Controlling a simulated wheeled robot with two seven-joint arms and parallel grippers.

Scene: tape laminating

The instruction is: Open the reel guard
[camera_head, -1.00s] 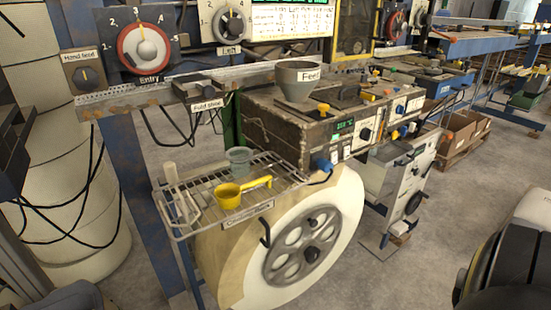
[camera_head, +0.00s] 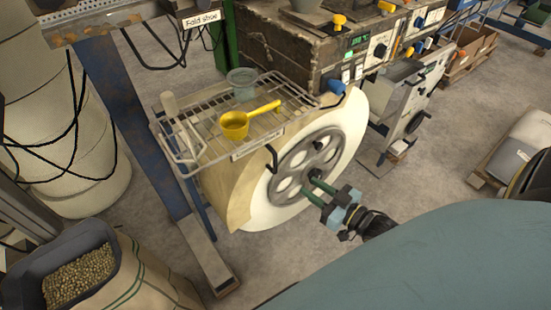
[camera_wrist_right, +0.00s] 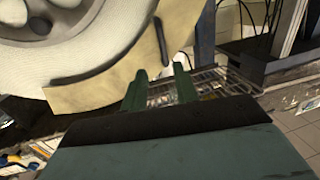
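The reel guard (camera_head: 228,190) is a beige panel over the left part of the big white reel (camera_head: 350,125). A black bent handle (camera_head: 271,157) stands on it, left of the grey spoked hub (camera_head: 290,178). In the right wrist view the guard (camera_wrist_right: 110,80) and its black handle (camera_wrist_right: 161,42) show beyond the fingertips. My right gripper (camera_head: 308,187) is open and empty, with its green fingers in front of the hub, right of and below the handle. Its two fingers (camera_wrist_right: 160,76) are apart in the wrist view, not around the handle. My left gripper is not in view.
A wire rack (camera_head: 190,140) above the guard holds a yellow scoop (camera_head: 235,124) and a grey-green cup (camera_head: 242,83). A sack of pellets (camera_head: 150,275) stands at lower left.

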